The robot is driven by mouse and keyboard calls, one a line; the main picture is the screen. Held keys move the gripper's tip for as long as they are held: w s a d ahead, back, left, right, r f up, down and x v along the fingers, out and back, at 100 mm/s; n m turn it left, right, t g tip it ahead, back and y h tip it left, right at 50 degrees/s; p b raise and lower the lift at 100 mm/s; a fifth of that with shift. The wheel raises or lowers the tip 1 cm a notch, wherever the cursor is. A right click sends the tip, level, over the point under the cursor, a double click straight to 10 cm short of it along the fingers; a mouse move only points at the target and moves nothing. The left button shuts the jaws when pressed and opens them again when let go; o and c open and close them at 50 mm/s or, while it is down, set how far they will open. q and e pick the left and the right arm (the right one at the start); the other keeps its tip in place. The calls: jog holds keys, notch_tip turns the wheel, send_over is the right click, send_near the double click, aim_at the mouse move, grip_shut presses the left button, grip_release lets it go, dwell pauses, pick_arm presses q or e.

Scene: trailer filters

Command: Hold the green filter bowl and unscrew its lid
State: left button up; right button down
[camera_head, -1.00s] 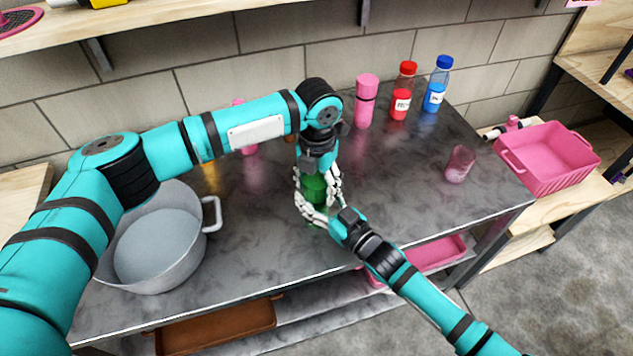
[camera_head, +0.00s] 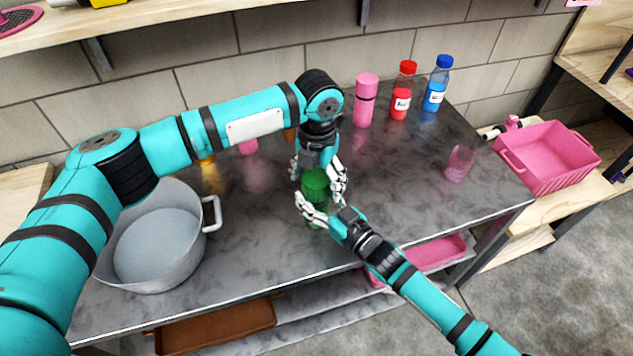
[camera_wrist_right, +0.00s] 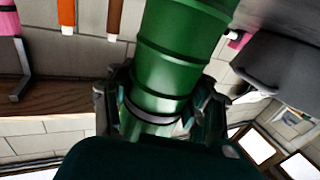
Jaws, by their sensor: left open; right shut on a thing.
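The green filter bowl (camera_head: 316,187) stands near the middle of the grey table, partly hidden by both grippers. My right gripper (camera_head: 320,208) reaches in from the front right and is shut on the lower part of the bowl. In the right wrist view, the green ribbed cylinder (camera_wrist_right: 178,55) sits between the fingers of the right gripper (camera_wrist_right: 160,105). My left gripper (camera_head: 316,172) points down from above, with its fingers open on either side of the bowl's upper part. The lid is hidden under the left gripper, so I cannot tell whether it has turned.
A grey pot (camera_head: 207,240) stands at the left. A pink bottle (camera_head: 365,102), a red bottle (camera_head: 401,103) and a blue bottle (camera_head: 435,95) stand along the back. A pink cup (camera_head: 460,164) is at the right. The table between cup and bowl is clear.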

pick_arm(q)
jog(key=shift+r, duration=1.6)
pick_arm(e)
jog(key=shift+c, duration=2.2)
grip_release()
